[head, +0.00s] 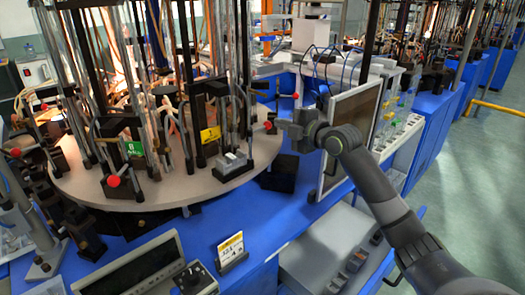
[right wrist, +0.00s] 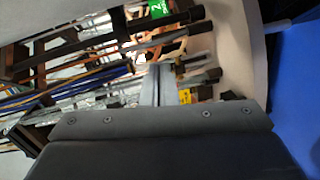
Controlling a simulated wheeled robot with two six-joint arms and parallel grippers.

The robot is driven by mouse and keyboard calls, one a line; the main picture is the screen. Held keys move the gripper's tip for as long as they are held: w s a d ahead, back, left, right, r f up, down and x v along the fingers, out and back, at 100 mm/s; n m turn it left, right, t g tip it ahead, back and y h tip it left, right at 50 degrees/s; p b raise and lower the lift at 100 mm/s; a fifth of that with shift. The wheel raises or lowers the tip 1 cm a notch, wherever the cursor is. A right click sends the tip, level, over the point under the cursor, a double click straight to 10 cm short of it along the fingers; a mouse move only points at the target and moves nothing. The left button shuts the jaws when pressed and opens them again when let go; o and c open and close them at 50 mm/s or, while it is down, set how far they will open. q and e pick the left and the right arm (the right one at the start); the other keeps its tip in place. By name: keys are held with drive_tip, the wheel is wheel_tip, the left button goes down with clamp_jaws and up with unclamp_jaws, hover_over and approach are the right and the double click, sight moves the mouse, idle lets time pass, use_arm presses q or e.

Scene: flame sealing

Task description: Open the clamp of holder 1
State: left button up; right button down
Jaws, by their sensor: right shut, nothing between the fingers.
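A holder with a yellow tag (head: 210,134) stands at the front right of the round turntable (head: 180,186). Its tag number is too small to read surely, so I cannot confirm that it is holder 1. A red knob (head: 268,125) sits on the right of this holder. My right gripper (head: 280,124) is right beside the knob, at the turntable's right edge; whether they touch I cannot tell. In the right wrist view its fingers (right wrist: 158,85) are shut and empty, pointing towards the holders, near the yellow tag (right wrist: 185,96). My left gripper is not in view.
A holder with a green tag (head: 134,148) and a red knob (head: 113,181) stands to the left. Another red knob (head: 295,95) is just behind my right gripper. A dark panel (head: 350,130) stands close by my right arm. A small sign (head: 231,250) stands in front.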

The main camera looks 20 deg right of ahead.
drive_tip(key=shift+s, duration=0.1)
idle(0.4)
drive_tip(key=p+v, duration=1.1)
drive_tip(key=v, duration=0.6)
drive_tip(key=shift+s+f, duration=0.1)
